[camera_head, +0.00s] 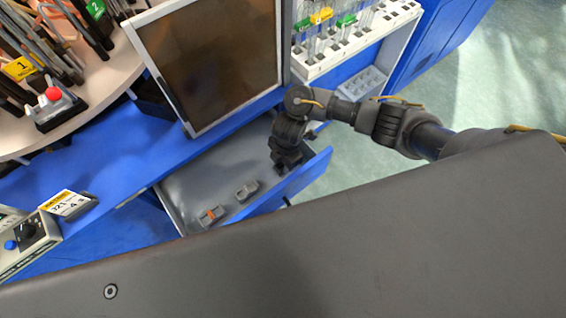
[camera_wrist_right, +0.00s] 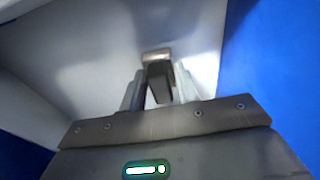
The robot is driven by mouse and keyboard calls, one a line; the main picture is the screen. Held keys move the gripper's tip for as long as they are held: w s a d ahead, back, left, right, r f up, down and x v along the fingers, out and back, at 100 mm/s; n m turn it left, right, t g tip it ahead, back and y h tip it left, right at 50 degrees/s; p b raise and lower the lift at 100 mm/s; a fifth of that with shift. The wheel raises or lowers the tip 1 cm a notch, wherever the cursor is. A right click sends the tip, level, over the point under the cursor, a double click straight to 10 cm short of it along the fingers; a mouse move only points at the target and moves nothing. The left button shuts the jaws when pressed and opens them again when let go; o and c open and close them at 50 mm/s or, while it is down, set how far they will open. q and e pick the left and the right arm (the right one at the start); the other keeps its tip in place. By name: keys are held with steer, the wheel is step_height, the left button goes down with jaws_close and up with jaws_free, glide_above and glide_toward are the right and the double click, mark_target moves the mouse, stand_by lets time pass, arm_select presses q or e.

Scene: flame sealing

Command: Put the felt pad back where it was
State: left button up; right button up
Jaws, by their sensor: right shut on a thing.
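My right gripper (camera_head: 286,165) reaches down into the open drawer (camera_head: 185,190), near its right end. It is shut on a small dark block with a pale grey-tan end, which I take to be the felt pad (camera_wrist_right: 158,82). In the right wrist view the pad sits between the two fingers (camera_wrist_right: 160,92), above or at the pale drawer floor; I cannot tell whether it touches. In the head view the gripper mostly hides the pad. My left gripper is not in view.
In the drawer lie a grey block (camera_head: 247,190) and a grey piece with an orange band (camera_head: 211,215). The blue drawer front (camera_head: 300,180) stands close to my right gripper. A dark framed panel (camera_head: 210,60) and a white tube rack (camera_head: 350,40) stand behind.

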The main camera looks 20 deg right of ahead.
steer(key=o, duration=0.9)
steer(key=shift+s, duration=0.1)
steer(key=r+p, duration=0.1)
steer(key=r, duration=0.3)
steer(key=d+r+p, duration=0.1)
steer(key=r+p, duration=0.1)
steer(key=r, duration=0.2)
steer(key=r+p, duration=0.2)
steer(key=r, duration=0.2)
steer(key=shift+w+d, duration=0.2)
steer(key=shift+w, duration=0.1)
